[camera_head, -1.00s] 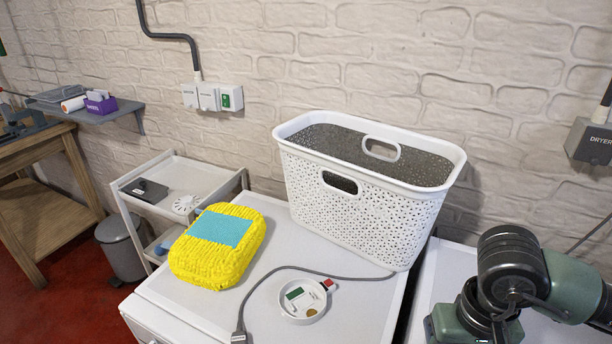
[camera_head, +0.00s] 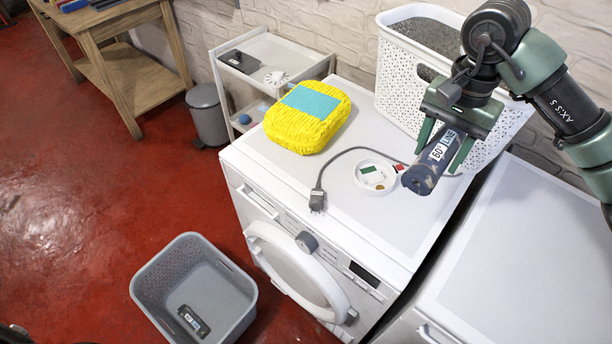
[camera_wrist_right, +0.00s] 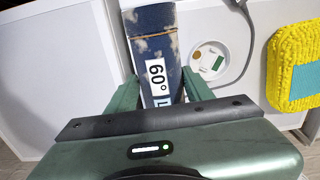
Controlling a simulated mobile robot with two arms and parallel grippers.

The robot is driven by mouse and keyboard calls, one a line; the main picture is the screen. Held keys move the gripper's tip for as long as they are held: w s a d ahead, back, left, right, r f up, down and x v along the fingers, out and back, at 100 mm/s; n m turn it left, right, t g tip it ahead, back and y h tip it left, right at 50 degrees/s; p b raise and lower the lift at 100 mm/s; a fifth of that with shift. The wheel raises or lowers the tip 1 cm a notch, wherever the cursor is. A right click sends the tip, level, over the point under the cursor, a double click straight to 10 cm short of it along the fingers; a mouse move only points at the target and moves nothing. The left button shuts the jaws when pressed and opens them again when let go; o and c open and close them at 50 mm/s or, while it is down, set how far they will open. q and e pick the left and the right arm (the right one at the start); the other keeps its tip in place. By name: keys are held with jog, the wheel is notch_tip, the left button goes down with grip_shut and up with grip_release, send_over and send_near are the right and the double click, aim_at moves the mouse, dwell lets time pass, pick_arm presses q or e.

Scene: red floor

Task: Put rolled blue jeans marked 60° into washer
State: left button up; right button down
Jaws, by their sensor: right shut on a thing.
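The rolled blue jeans (camera_head: 422,176), a dark blue roll with a white 60° label, are held in my right gripper (camera_head: 440,158). The gripper is shut on the roll above the right part of the washer top. In the right wrist view the jeans (camera_wrist_right: 152,45) lie between the fingers (camera_wrist_right: 160,88), with the 60° label facing the camera. The white front-loading washer (camera_head: 385,232) stands in the middle of the head view. Its round white door (camera_head: 285,272) shows on the front; I cannot tell if it is ajar. My left gripper is not in view.
A yellow knitted bundle (camera_head: 300,132), a grey cable and a white dish (camera_head: 374,178) are on the washer top. A white basket (camera_head: 395,85) stands behind. A grey bin (camera_head: 170,262) with a dark labelled roll (camera_head: 193,321) sits on the red floor. A white machine (camera_head: 530,260) is at right.

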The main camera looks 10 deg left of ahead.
jog(key=shift+w+a+r, duration=0.2)
jog(key=shift+a+r, duration=0.05)
jog(key=shift+a, duration=0.1)
jog(key=shift+w+d+f, duration=0.15)
jog(key=shift+d+f, duration=0.05)
jog(key=shift+f, duration=0.65)
notch_tip(320, 180, down, 13)
jog(key=p, duration=0.3)
jog(key=shift+f, duration=0.75)
notch_tip(320, 180, down, 3)
jog(key=shift+f+p, duration=0.15)
jog(key=shift+p, duration=0.35)
jog(key=shift+f, duration=0.3)
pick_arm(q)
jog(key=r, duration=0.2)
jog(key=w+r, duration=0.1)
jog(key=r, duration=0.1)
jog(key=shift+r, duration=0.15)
pick_arm(e)
jog(key=shift+f, duration=0.1)
